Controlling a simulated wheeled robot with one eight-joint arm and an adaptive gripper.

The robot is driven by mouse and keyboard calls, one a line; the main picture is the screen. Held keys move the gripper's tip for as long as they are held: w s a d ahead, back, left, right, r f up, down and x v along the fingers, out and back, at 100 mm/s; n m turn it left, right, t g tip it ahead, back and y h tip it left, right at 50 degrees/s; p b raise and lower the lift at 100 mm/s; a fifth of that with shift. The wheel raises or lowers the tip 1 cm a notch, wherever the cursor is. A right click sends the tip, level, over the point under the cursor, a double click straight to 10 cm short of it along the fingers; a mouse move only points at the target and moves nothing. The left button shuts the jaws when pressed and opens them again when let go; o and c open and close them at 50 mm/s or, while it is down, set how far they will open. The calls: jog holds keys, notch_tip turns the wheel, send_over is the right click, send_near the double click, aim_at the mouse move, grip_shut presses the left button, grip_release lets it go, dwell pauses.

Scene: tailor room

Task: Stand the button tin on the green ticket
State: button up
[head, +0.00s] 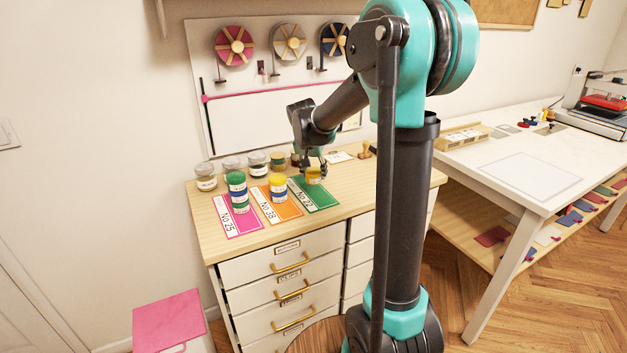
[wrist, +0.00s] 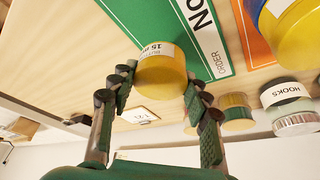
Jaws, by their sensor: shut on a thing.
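The button tin (wrist: 162,72) is a short yellow tin with a white label reading 15 mm. It sits between the fingers of my gripper (wrist: 158,88), which is shut on it. In the head view the tin (head: 313,176) is at the far end of the green ticket (head: 318,198), marked No 22, with my gripper (head: 314,163) above it. In the wrist view the tin overlaps the edge of the green ticket (wrist: 165,22). I cannot tell whether its bottom touches the ticket or hangs just above it.
Left of the green ticket, a yellow and blue stack (head: 278,187) stands on the orange ticket (head: 272,209). A green and blue stack (head: 238,190) stands on the pink ticket (head: 238,224). Several jars (head: 230,164) line the back. The near part of the green ticket is bare.

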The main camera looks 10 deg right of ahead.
aim_at(313, 179)
jog(key=shift+f, duration=1.6)
jog(key=o, duration=1.2)
jog(key=shift+f, duration=0.1)
jog(key=v, duration=1.2)
jog(key=s+d+f+n+y, duration=0.1)
jog(key=s+d+f+n, duration=0.1)
jog(key=s+f, duration=0.7)
jog(key=s+d+f+n+y, duration=0.1)
jog(key=s+d+f+n, duration=0.2)
jog(key=s+f, duration=0.6)
jog(key=s+d, duration=0.1)
jog(key=s, duration=0.7)
jog(key=shift+s+f, duration=0.15)
jog(key=shift+f, duration=0.05)
